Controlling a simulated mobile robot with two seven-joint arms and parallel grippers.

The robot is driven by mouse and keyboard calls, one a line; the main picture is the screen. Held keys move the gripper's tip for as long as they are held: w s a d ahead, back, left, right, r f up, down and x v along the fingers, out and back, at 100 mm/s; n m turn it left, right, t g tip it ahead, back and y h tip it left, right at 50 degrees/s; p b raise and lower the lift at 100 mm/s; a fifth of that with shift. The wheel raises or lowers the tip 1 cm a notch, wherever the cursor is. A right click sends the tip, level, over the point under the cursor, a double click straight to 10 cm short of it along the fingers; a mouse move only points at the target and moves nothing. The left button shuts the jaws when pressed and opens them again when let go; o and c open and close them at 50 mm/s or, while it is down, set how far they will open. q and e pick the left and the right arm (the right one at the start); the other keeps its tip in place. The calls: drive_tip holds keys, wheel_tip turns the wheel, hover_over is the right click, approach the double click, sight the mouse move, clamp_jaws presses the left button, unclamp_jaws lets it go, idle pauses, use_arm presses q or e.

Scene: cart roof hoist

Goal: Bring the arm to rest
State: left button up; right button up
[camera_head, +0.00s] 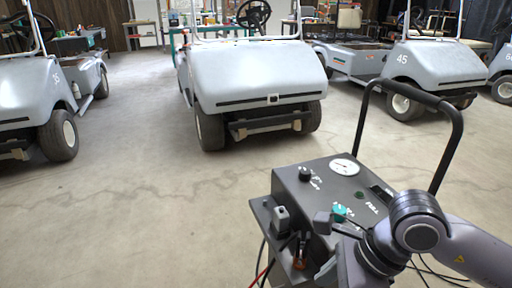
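My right arm comes in from the right edge. Its wrist bends down over the front right of a grey control box with a black push handle. My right gripper (325,232) is at the front of this control box (325,178), close to a teal knob (340,213). Its fingers are small and partly hidden by the wrist, so I cannot tell whether they are open or touching anything. My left arm and gripper are not in view.
A black handle (455,150) rises behind and right of the box. Cables (262,272) hang at its front. Grey carts stand behind: one in the middle (258,75), one left (28,95), one right (430,65). The concrete floor (150,210) at left is clear.

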drive_tip(key=s+a+r+m+g+y, duration=0.1)
drive_tip(key=s+a+g+y, duration=0.25)
drive_tip(key=a, duration=0.35)
drive_tip(key=a+r+m+t+y, duration=0.3)
drive_tip(key=a+r+m+y, duration=0.2)
drive_tip(key=r+m+y, duration=0.5)
drive_tip(key=w+d+f+m+t+h, duration=0.2)
drive_tip(key=w+d+f+m+t, duration=0.15)
drive_tip(key=m+t, duration=0.6)
drive_tip(key=w+d+f+m+t+h, duration=0.2)
drive_tip(key=w+d+m+t, duration=0.4)
drive_tip(key=m, duration=0.6)
drive_tip(key=d+f+m+t+h, duration=0.1)
drive_tip(key=d+f+m+h, duration=0.4)
drive_tip(key=f+m+h, duration=0.4)
drive_tip(key=s+d+f+m+g+h, duration=0.2)
drive_tip(key=s+f+m+g, duration=0.15)
drive_tip(key=s+f, duration=0.4)
drive_tip(key=s+d+f+m+g+h, duration=0.1)
drive_tip(key=s+d+f+m+g, duration=0.3)
drive_tip(key=f, duration=0.6)
use_arm(q)
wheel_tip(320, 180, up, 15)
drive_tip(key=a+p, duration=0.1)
drive_tip(key=p, duration=1.7)
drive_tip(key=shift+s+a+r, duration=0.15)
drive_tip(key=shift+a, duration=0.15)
use_arm(e)
wheel_tip(320, 180, up, 16)
drive_tip(key=t, duration=0.1)
